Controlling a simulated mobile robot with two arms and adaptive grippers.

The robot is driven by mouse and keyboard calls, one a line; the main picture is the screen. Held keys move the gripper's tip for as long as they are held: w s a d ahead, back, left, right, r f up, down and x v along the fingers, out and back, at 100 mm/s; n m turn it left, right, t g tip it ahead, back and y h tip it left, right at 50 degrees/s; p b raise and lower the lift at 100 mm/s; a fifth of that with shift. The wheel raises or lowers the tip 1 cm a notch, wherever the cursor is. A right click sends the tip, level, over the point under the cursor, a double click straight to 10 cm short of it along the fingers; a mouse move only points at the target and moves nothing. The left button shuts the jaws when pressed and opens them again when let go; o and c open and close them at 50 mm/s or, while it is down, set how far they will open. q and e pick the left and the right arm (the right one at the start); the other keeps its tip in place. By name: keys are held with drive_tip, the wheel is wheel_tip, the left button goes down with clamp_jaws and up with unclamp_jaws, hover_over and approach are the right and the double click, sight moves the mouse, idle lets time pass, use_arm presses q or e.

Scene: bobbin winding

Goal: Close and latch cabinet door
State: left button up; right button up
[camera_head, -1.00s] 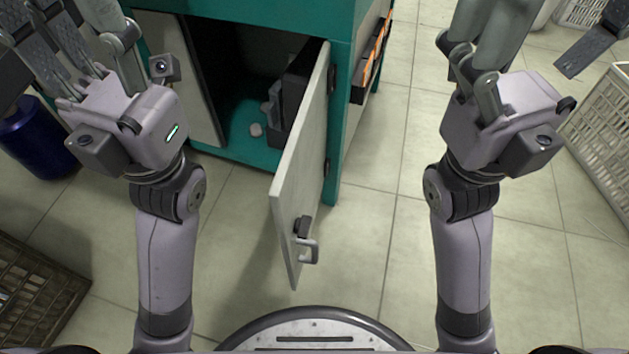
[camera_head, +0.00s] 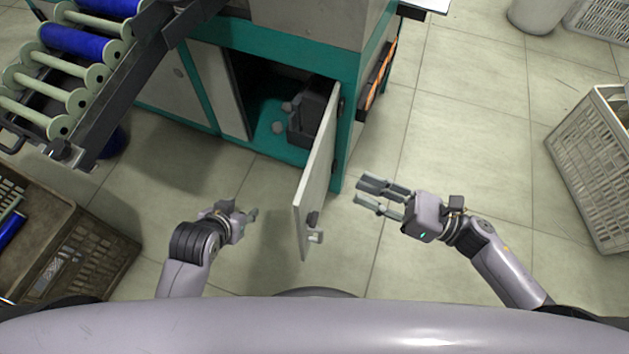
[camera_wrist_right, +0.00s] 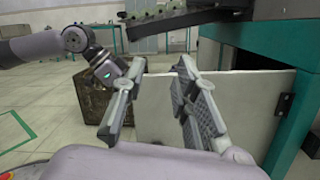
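The grey cabinet door (camera_head: 320,170) stands wide open on its hinges at the right of the green-framed cabinet opening (camera_head: 262,138), its free edge towards me. Its latch handle (camera_head: 315,236) is low near that edge. My right gripper (camera_head: 358,193) is right of the door, with its fingers apart, pointing left and not touching it. In the right wrist view the pale door panel (camera_wrist_right: 155,105) shows beyond the two open fingers (camera_wrist_right: 160,105). My left gripper (camera_head: 253,214) is left of the door, apart from it; its finger opening is too small to tell.
Dark items (camera_head: 305,115) sit inside the cabinet. A brown crate (camera_head: 95,265) is at lower left and a white crate (camera_head: 590,165) at right.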

sight(302, 198)
drive_tip(key=s+d+f+n+g+h+p, duration=0.1)
drive_tip(key=f, duration=0.1)
drive_tip(key=s+d+f+n+h, duration=0.1)
drive_tip(key=s+d+f+n, duration=0.1)
drive_tip(key=shift+s+d+g+p, duration=0.15)
drive_tip(key=shift+s+g+p, duration=0.15)
drive_tip(key=shift+g+p, duration=0.1)
drive_tip(key=c, duration=0.4)
drive_tip(key=shift+a+f+n, duration=0.1)
drive_tip(key=shift+a+n, duration=0.1)
drive_tip(key=shift+n, duration=0.1)
drive_tip(key=shift+c, duration=0.7)
drive_tip(key=x, duration=1.2)
drive_tip(key=shift+w+a+p, duration=0.1)
drive_tip(key=shift+w+p, duration=0.05)
drive_tip(key=shift+p, duration=0.2)
clamp_jaws()
use_arm(q)
drive_tip(key=s+a+f+g, duration=0.1)
drive_tip(key=s+f+g, duration=0.1)
drive_tip(key=s, duration=0.3)
drive_tip(key=s+a+f+g+y, duration=0.1)
drive_tip(key=s+f+g, duration=0.1)
drive_tip(key=s+f, duration=0.2)
drive_tip(key=shift+s+a+f+g, duration=0.2)
drive_tip(key=shift+s+f+g, duration=0.1)
drive_tip(key=shift+s, duration=0.65)
use_arm(e)
drive_tip(key=shift+w+a, duration=0.15)
drive_tip(key=shift+a, duration=0.45)
